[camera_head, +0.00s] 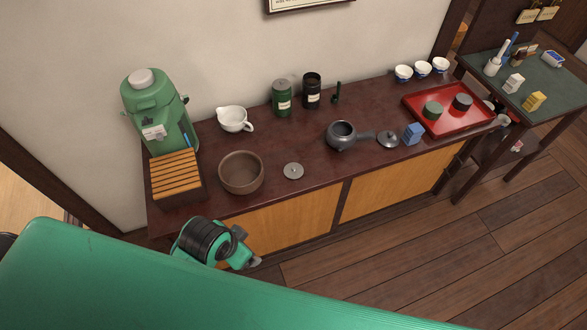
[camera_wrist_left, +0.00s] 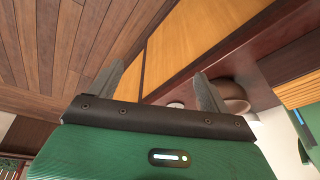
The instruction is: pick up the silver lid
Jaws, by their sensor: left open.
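The silver lid (camera_head: 293,171) is a small flat grey disc with a knob. It lies on the dark red-brown counter, right of a brown bowl (camera_head: 241,172). My left gripper (camera_head: 252,246) is in front of the counter's front edge, below and left of the lid, apart from it. In the left wrist view its two fingers (camera_wrist_left: 158,90) are spread with nothing between them. A small pale round shape (camera_wrist_left: 175,104) near the right finger may be the lid, partly hidden. The bowl shows behind that finger (camera_wrist_left: 232,90). My right gripper is not in view.
A slatted wooden box (camera_head: 176,178) and green dispenser (camera_head: 158,112) are left. Counter around the lid is clear.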

